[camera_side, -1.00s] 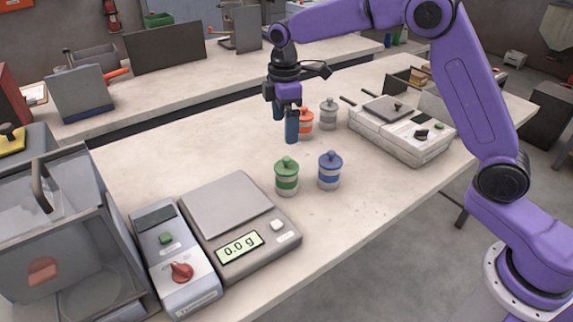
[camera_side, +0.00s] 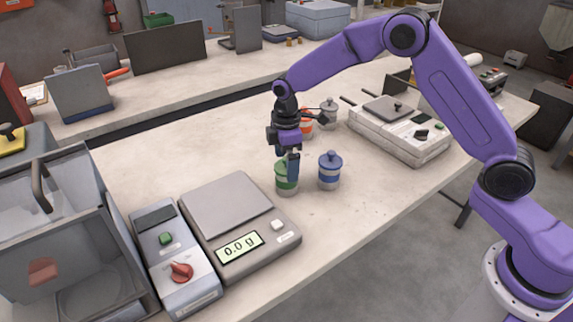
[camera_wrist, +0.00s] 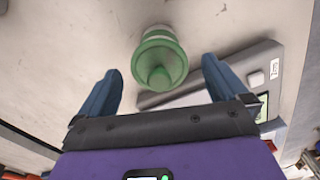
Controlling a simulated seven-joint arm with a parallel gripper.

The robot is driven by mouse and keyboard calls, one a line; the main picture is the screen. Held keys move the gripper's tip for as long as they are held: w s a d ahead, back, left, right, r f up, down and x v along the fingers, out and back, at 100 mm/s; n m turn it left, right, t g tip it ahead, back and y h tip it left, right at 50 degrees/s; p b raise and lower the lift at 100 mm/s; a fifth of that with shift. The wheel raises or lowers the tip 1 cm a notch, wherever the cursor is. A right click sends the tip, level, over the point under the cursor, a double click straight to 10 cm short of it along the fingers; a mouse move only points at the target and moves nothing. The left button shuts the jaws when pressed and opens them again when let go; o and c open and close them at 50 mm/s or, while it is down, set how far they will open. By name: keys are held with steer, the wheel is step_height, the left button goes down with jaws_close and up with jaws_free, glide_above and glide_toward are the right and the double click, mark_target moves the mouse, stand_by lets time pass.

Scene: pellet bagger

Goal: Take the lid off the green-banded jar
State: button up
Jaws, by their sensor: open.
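The green-banded jar (camera_side: 286,185) stands upright on the bench, right of the scale, with its lid on. My gripper (camera_side: 286,164) is at the top of this jar in the side view, its fingers hiding most of the lid. In the wrist view the green lid (camera_wrist: 160,62) with its knob shows beyond and between the fingertips of my gripper (camera_wrist: 162,72). The two blue fingers are spread wide and hold nothing. I cannot tell whether a finger touches the jar.
A blue-banded jar (camera_side: 330,171) stands close to the right. An orange jar (camera_side: 306,128) and a grey jar (camera_side: 328,113) stand behind. The scale (camera_side: 236,222) reads 0.0 g on the left. A white sealer-like machine (camera_side: 400,130) is at right.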

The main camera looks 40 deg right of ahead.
steer(key=c, duration=1.1)
